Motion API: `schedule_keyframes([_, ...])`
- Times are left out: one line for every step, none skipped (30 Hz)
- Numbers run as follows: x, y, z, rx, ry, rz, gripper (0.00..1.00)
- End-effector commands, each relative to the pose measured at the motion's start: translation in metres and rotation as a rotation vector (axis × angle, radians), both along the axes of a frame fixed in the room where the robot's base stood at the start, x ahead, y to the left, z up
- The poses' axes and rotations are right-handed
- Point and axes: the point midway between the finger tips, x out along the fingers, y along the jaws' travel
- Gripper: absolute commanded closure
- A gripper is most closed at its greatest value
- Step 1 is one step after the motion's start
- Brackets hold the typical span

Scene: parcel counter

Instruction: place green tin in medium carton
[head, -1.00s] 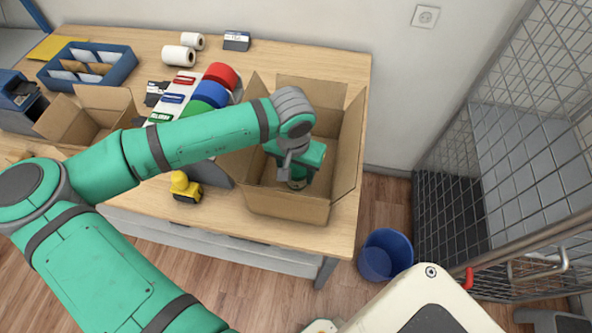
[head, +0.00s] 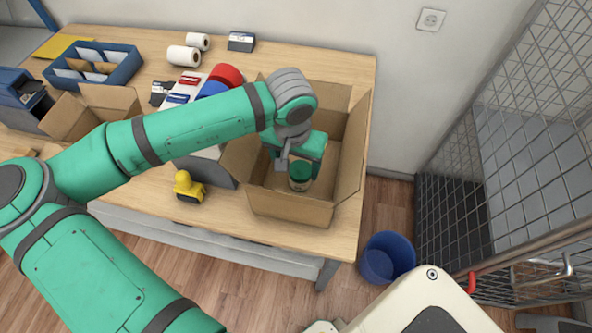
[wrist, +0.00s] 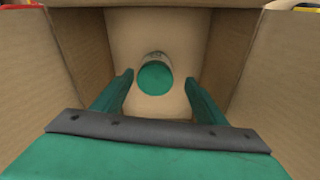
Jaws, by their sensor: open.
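The green tin (head: 299,175) stands inside the open carton (head: 290,208) near the right end of the counter. In the wrist view the round green top of the tin (wrist: 154,77) shows on the carton's floor, ahead of the fingers and apart from them. My gripper (head: 294,164) is open and over the carton, just above and behind the tin in the head view. In the wrist view both fingers of my gripper (wrist: 157,92) are spread with nothing between them.
The carton's flaps stand open around my gripper. A blue bin (head: 387,257) stands on the floor.

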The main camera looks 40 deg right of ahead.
Motion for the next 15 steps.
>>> schedule_keyframes([-0.001,-0.001,0.011,-0.002,-0.003,-0.006,0.34])
schedule_keyframes([-0.003,-0.001,0.017,-0.001,-0.002,-0.008,0.34])
schedule_keyframes([-0.004,-0.002,0.025,-0.002,-0.003,-0.010,0.34])
schedule_keyframes([-0.004,-0.002,0.031,-0.001,-0.002,-0.011,0.34])
schedule_keyframes([-0.005,-0.001,0.036,-0.001,-0.002,-0.012,0.34])
schedule_keyframes([-0.005,0.000,0.043,-0.002,-0.003,-0.012,0.34])
schedule_keyframes([-0.005,0.001,0.048,-0.001,-0.002,-0.011,0.34])
schedule_keyframes([-0.005,0.002,0.052,0.000,-0.002,-0.009,0.34])
schedule_keyframes([-0.005,0.003,0.058,-0.001,-0.003,-0.007,0.34])
schedule_keyframes([-0.005,0.004,0.061,-0.001,-0.001,-0.005,0.34])
schedule_keyframes([-0.005,0.005,0.064,-0.001,-0.001,-0.003,0.34])
schedule_keyframes([-0.004,0.007,0.067,0.000,-0.001,-0.001,0.34])
schedule_keyframes([-0.004,0.007,0.069,0.000,-0.001,0.000,0.34])
schedule_keyframes([-0.004,0.008,0.070,0.000,-0.001,0.001,0.34])
schedule_keyframes([-0.004,0.009,0.072,0.000,-0.001,0.002,0.34])
